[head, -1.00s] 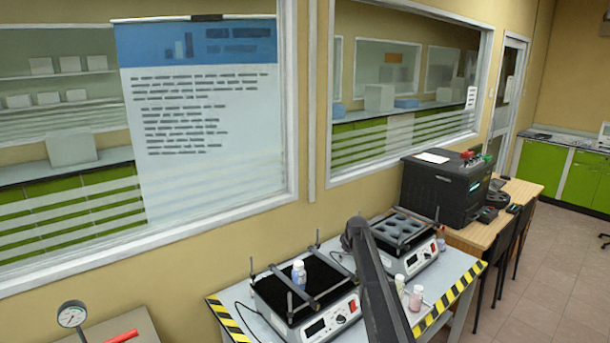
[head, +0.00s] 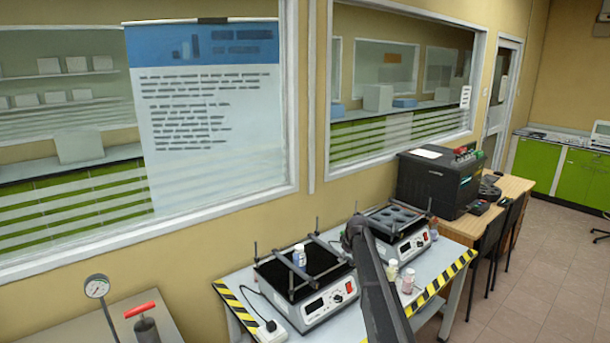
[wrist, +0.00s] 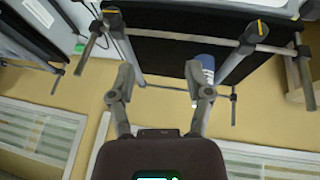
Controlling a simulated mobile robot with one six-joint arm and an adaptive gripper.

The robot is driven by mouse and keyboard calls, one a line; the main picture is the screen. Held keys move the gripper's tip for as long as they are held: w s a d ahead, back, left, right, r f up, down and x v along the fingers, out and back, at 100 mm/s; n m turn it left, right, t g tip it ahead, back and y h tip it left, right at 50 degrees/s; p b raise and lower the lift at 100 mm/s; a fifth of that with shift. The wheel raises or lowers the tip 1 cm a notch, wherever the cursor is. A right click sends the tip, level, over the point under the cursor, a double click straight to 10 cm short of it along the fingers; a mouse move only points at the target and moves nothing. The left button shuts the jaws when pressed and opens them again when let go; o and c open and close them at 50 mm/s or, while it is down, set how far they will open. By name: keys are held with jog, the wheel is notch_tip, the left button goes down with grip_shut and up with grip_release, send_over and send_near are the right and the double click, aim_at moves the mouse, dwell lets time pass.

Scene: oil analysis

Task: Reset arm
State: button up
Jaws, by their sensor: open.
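My gripper (wrist: 160,82) shows in the wrist view with its two fingers spread apart and nothing between them. In that view a bottle with a blue and white body (wrist: 204,70) stands on the black shaker platform (wrist: 170,60), just behind the right fingertip; I cannot tell whether they touch. In the head view the bottle (head: 299,256) stands upright on the left shaker (head: 327,305), between its bars.
A second shaker (head: 410,245) with round holes stands at the back right. Small bottles (head: 408,281) stand near the table's striped edge (head: 440,287). A gauge (head: 97,287) and a red-handled device (head: 145,322) are at the lower left. A black machine (head: 440,183) sits on a wooden desk.

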jog(key=s+f+m+g+b, duration=0.2)
jog(key=s+f+m+b, duration=0.2)
jog(key=s, duration=1.9)
jog(key=s+d+f+m+g+h+b, duration=0.1)
jog(key=s+f+m+b, duration=0.3)
jog(key=s, duration=2)
notch_tip(320, 180, down, 4)
jog(key=shift+s+r+g+b, duration=0.15)
jog(key=shift+s+g+b, duration=0.05)
jog(key=shift+g+b, duration=0.75)
jog(key=shift+c, duration=0.6)
